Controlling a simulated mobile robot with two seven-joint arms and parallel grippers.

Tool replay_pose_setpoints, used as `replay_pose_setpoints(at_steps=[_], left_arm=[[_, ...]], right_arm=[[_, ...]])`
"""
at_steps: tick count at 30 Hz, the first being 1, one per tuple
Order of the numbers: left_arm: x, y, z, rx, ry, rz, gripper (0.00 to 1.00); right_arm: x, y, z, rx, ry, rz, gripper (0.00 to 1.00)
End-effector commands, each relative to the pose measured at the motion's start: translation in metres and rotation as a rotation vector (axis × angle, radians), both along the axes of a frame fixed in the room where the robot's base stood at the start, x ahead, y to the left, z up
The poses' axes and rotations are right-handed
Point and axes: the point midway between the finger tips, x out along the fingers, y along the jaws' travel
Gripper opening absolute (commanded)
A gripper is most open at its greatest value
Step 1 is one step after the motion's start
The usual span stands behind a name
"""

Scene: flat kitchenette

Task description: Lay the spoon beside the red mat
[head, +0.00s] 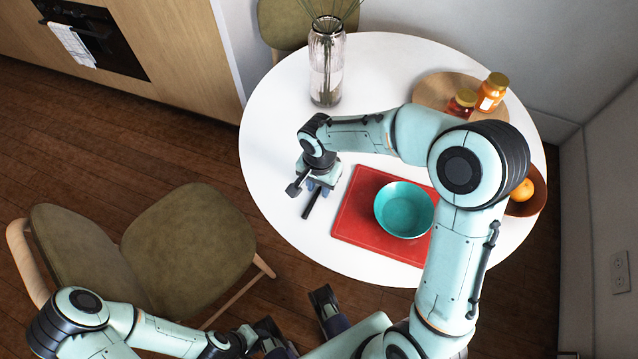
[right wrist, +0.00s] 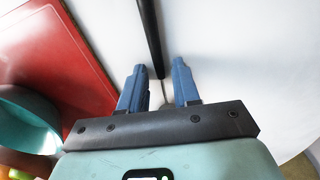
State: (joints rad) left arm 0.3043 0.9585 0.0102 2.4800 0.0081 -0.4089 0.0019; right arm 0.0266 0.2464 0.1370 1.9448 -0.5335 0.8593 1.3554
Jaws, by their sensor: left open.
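The spoon's black handle (head: 311,203) lies on the white table, left of the red mat (head: 355,215) and apart from it. In the right wrist view the handle (right wrist: 150,35) runs up from between my fingers, with a thin metal part below it; the bowl end is hidden. My right gripper (head: 318,188) is low over the spoon, its blue fingers (right wrist: 158,78) apart on either side of it, with gaps showing. The red mat (right wrist: 55,60) also shows at the left there. My left gripper (head: 295,320) is open and empty, off the table's front edge.
A teal bowl (head: 404,208) stands on the mat. A glass vase (head: 327,70) stands at the back, jars (head: 492,92) on a round wooden board (head: 430,90) at the back right, and an orange (head: 525,189) in a brown bowl at the right. The table's left side is clear.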

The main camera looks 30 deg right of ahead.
Motion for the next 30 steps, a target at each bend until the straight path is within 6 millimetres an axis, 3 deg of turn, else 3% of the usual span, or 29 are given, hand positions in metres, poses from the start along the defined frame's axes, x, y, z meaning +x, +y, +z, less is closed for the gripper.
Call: replay_pose_setpoints(at_steps=[9, 13, 24, 30], left_arm=[[0.000, 0.000, 0.001, 0.000, 0.001, 0.000, 0.43], [-0.002, 0.000, 0.004, -0.001, 0.006, -0.002, 0.43], [-0.005, -0.001, 0.014, -0.004, 0.022, -0.005, 0.43], [-0.007, 0.000, 0.017, -0.004, 0.028, -0.007, 0.43]], right_arm=[[0.000, 0.000, 0.001, 0.000, 0.000, 0.000, 0.39], [0.001, 0.000, 0.011, 0.000, -0.004, 0.000, 0.39], [0.001, 0.000, 0.087, 0.001, -0.005, -0.001, 0.39], [0.001, 0.000, 0.116, 0.000, -0.004, 0.001, 0.39]])
